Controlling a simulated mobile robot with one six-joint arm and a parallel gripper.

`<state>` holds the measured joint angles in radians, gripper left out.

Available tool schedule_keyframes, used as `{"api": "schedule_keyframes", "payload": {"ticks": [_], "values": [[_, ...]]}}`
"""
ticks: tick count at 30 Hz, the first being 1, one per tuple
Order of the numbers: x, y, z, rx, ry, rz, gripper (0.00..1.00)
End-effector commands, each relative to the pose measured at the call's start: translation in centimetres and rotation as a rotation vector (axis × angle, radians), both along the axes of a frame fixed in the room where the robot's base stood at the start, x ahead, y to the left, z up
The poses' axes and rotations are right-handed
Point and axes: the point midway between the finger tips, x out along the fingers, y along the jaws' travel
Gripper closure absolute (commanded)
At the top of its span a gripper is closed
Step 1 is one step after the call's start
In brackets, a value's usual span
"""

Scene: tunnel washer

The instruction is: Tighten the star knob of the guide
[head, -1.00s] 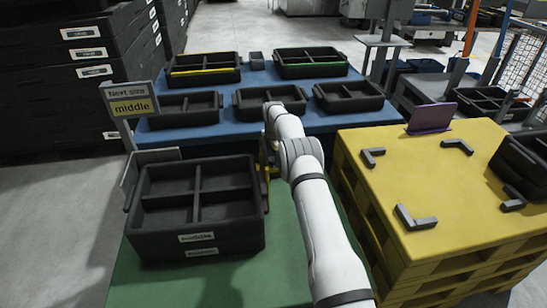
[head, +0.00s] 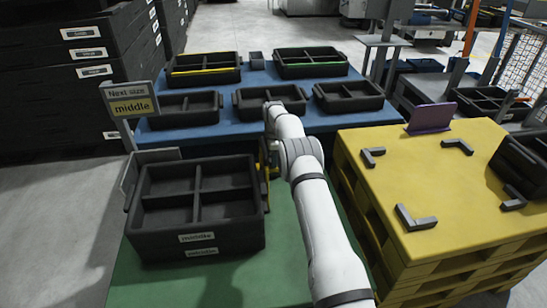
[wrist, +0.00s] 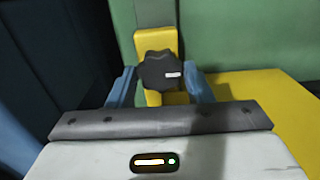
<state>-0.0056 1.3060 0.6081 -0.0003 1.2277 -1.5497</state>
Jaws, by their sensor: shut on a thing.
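The star knob (wrist: 158,71) is black with a lobed rim and a white mark pointing right in the wrist view. It sits on the yellow guide (wrist: 150,41). My gripper (wrist: 163,78) has its two blue fingers on either side of the knob and is shut on it. In the head view, a strip of the yellow guide (head: 264,178) shows beside the right wall of the black crate (head: 200,236) labelled "middle". My arm hides the knob and most of my gripper there.
The crate stands on a green table (head: 155,278) with a "Next size middle" sign (head: 130,101) behind it. A blue table (head: 222,135) with several black trays lies beyond. A yellow pallet stand (head: 400,185) with grey corner brackets is close on the right.

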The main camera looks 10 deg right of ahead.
Motion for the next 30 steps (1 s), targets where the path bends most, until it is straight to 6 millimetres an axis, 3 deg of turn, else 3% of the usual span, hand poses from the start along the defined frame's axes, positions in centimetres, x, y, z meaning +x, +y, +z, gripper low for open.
{"api": "schedule_keyframes", "payload": {"ticks": [4, 5, 13, 23, 30], "values": [[0.0, 0.0, 0.0, 0.001, 0.000, -0.001, 0.77], [0.0, 0.0, 0.0, 0.001, 0.000, -0.001, 0.53], [0.0, 0.0, 0.0, 0.000, 0.000, 0.000, 0.32], [0.0, 0.0, 0.5, 0.000, -0.001, 0.000, 0.32], [0.1, 0.0, 3.8, 0.000, -0.003, 0.000, 0.32]]}}
